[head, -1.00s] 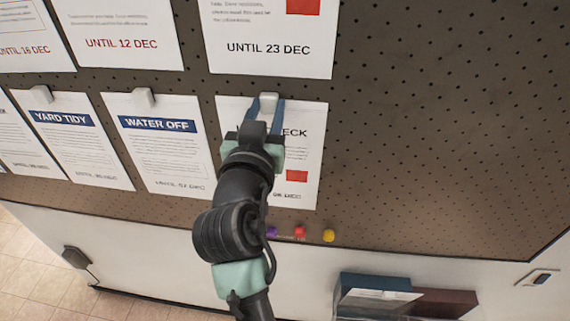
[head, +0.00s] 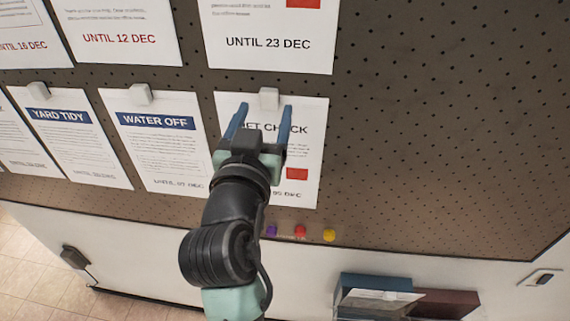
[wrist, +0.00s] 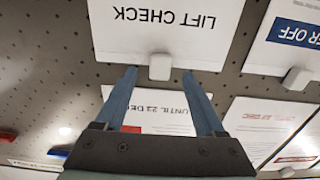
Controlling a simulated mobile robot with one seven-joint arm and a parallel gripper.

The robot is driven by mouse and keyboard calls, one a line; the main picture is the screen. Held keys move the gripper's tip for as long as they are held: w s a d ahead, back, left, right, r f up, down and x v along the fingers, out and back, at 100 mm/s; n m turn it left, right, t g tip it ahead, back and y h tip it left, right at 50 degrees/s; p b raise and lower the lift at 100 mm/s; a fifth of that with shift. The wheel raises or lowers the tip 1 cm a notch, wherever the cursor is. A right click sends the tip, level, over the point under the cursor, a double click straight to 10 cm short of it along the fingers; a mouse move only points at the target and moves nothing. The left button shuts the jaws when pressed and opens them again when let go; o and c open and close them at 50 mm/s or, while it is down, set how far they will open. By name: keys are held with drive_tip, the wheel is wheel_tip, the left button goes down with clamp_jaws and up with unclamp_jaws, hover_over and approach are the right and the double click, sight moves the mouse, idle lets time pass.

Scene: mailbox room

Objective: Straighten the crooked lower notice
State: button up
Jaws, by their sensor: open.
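The lower notice, LIFT CHECK (head: 308,150), hangs on the pegboard under a white clip (head: 269,98) at its top edge. Its top edge looks roughly parallel to the bottom edge of the UNTIL 23 DEC notice (head: 268,58) above. My gripper (head: 265,106) is open and empty in front of the notice, hiding part of its middle and left. In the wrist view, which is upside down, the LIFT CHECK notice (wrist: 165,25) and its clip (wrist: 160,66) show just beyond my open fingers (wrist: 157,80). The fingers are spread wider than the clip and appear clear of it.
The WATER OFF notice (head: 155,150) and YARD TIDY notice (head: 72,145) hang to the left under their own clips. Purple, red (head: 300,231) and yellow pins (head: 329,235) sit below. The board (head: 440,130) to the right is bare. A blue holder (head: 375,284) is at lower right.

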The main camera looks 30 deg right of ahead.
drive_tip(key=b+v, duration=0.3)
drive_tip(key=v, duration=0.7)
